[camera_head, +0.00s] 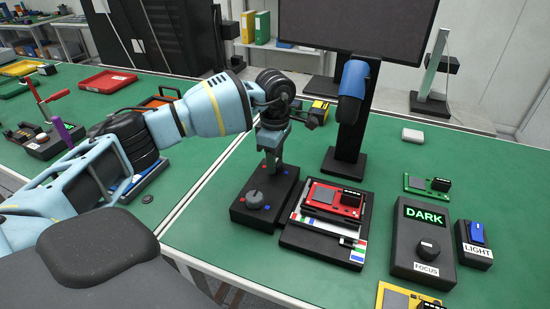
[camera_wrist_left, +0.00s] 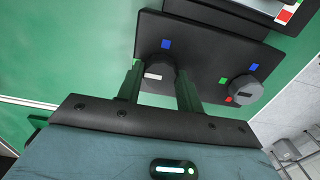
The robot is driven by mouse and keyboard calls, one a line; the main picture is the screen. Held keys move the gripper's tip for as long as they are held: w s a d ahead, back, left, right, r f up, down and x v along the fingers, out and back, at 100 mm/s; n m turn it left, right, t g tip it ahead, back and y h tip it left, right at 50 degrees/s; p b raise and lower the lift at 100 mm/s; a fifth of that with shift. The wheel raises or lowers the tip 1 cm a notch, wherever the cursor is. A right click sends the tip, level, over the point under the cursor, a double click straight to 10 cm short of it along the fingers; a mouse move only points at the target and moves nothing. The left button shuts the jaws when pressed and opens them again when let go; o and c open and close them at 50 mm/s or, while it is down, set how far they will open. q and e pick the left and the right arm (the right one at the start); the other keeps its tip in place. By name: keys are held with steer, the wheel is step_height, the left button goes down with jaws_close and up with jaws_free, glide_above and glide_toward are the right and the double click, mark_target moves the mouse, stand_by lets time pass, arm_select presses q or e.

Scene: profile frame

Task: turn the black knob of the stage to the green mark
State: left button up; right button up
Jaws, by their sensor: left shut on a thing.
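The stage is a black box (camera_head: 236,213) on the green bench. A grey knob (camera_head: 255,198) on its near part has small coloured marks around it; it also shows in the left wrist view (camera_wrist_left: 243,90). My left gripper (camera_head: 274,162) reaches down onto the far part of the box. In the left wrist view its fingers (camera_wrist_left: 161,88) are shut on the black knob (camera_wrist_left: 163,66), one on each side. A white pointer line shows on this knob. A blue mark lies beyond it, and a small green patch shows beside the left fingertip. The head view hides this knob behind the gripper.
Right of the stage lies a black tray (camera_head: 312,258) with a red board (camera_head: 335,199). A FOCUS box (camera_head: 423,255) reading DARK and a LIGHT switch box (camera_head: 473,245) stand further right. A monitor (camera_head: 357,25) on a black post rises behind. Green bench between is clear.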

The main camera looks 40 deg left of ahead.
arm_select(q)
steer(key=o, duration=1)
steer(key=shift+r, duration=3.9)
